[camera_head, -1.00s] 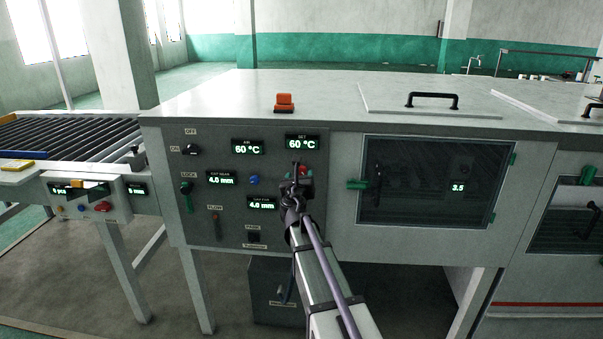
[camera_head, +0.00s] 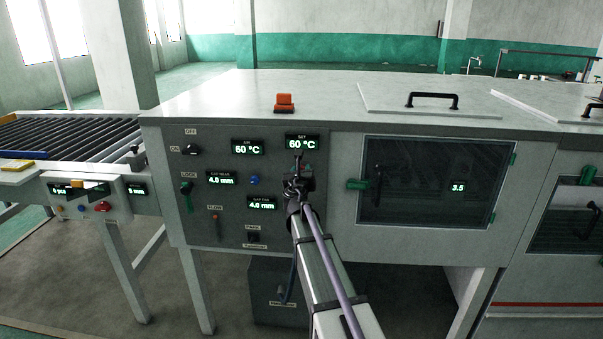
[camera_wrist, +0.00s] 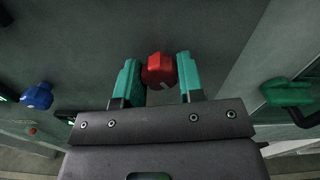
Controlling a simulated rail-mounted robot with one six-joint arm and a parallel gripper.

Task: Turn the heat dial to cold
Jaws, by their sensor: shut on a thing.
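The heat dial is a red knob (camera_wrist: 158,70) with a pale mark on its lower part, on the grey control panel. In the head view my gripper (camera_head: 297,184) is against the panel below the SET display (camera_head: 302,143) and hides the dial. The SET display reads 60 °C, and the AIR display (camera_head: 247,147) also reads 60 °C. The hot and cold ends of the dial's scale cannot be made out.
A roller conveyor (camera_head: 70,140) is at left.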

